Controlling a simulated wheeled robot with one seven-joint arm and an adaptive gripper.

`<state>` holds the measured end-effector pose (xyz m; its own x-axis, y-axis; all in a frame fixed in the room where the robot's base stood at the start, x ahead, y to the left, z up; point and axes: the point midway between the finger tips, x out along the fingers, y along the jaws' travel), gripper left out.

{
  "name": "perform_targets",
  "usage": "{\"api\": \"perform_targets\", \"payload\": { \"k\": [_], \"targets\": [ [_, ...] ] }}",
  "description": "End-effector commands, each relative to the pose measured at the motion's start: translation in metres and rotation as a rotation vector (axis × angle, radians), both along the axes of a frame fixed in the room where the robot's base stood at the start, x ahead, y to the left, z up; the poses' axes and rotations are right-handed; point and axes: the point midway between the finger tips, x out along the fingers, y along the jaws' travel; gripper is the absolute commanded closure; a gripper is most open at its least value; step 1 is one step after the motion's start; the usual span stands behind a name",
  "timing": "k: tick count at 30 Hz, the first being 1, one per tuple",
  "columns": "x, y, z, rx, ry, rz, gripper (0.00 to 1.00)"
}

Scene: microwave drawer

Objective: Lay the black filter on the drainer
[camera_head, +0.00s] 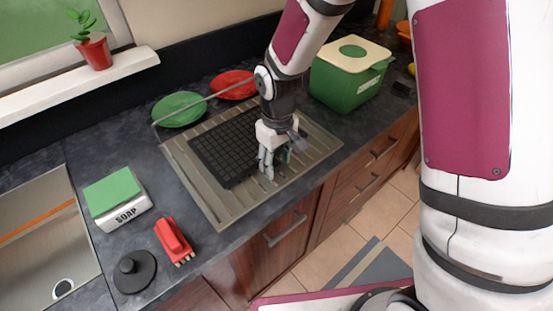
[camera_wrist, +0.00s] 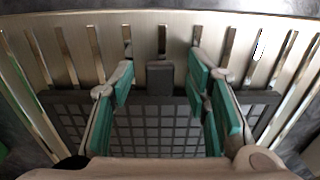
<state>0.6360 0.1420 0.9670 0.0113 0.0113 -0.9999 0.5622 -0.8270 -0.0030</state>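The black filter (camera_head: 222,150) is a dark square grid lying over the metal drainer (camera_head: 229,205) on the counter. It looks flat, and its back edge reaches the drainer's back part. In the wrist view the filter's grid (camera_wrist: 158,132) lies below my fingers, with a small dark tab (camera_wrist: 160,78) on its edge. The drainer's slotted surface (camera_wrist: 145,40) shows beyond that edge. My gripper (camera_head: 272,166) is over the filter's right side, pointing down. In the wrist view its teal-padded fingers (camera_wrist: 160,88) are apart, one on each side of the tab, with gaps to it.
A thin metal rail (camera_head: 205,101) runs above the drainer's back edge. Behind are a green plate (camera_head: 179,109), a red plate (camera_head: 233,85) and a green box (camera_head: 346,80). A soap box (camera_head: 117,197), red brush (camera_head: 173,240) and black stopper (camera_head: 134,272) stand left, beside the sink (camera_head: 45,230).

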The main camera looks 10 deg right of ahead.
Motion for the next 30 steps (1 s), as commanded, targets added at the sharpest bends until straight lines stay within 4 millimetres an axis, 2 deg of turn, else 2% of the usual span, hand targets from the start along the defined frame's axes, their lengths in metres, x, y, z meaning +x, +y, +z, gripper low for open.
{"api": "perform_targets", "payload": {
  "k": [8, 11, 21, 25, 30],
  "targets": [
    [0.001, 0.000, 0.008, 0.000, -0.002, -0.001, 0.57],
    [0.002, 0.000, 0.022, 0.001, -0.005, -0.001, 0.57],
    [0.001, -0.001, 0.091, 0.002, -0.006, -0.001, 0.57],
    [0.000, -0.001, 0.109, 0.001, -0.003, -0.001, 0.57],
    [-0.001, -0.001, 0.121, 0.000, -0.001, 0.001, 0.57]
  ]
}}
